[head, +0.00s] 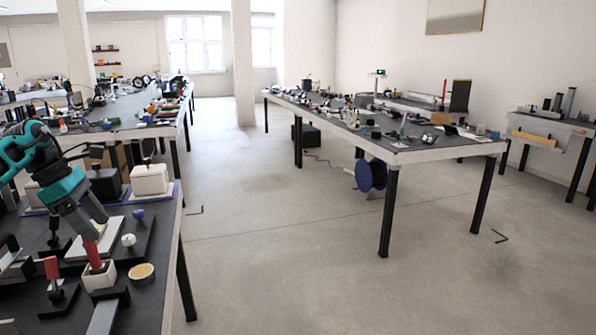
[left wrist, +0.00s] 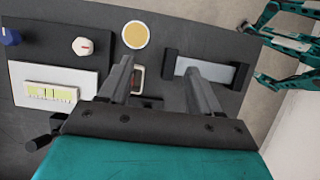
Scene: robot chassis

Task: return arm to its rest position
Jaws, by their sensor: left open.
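My teal left arm (head: 62,185) reaches in from the left in the head view, bent down over the near dark workbench (head: 150,300). Its grey gripper (head: 90,228) points down above a red-topped piece (head: 93,255) in a small pale block (head: 98,278). In the left wrist view the gripper (left wrist: 158,68) is open, its two fingers wide apart. A small pale-and-reddish block (left wrist: 138,78) shows between them, and I see nothing held.
A round yellow-topped dish (head: 141,272) and a white knob (head: 128,241) stand near the gripper. White box (head: 150,179) and black box (head: 105,184) sit behind. Another long workbench (head: 430,150) stands to the right, with open floor (head: 270,240) between.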

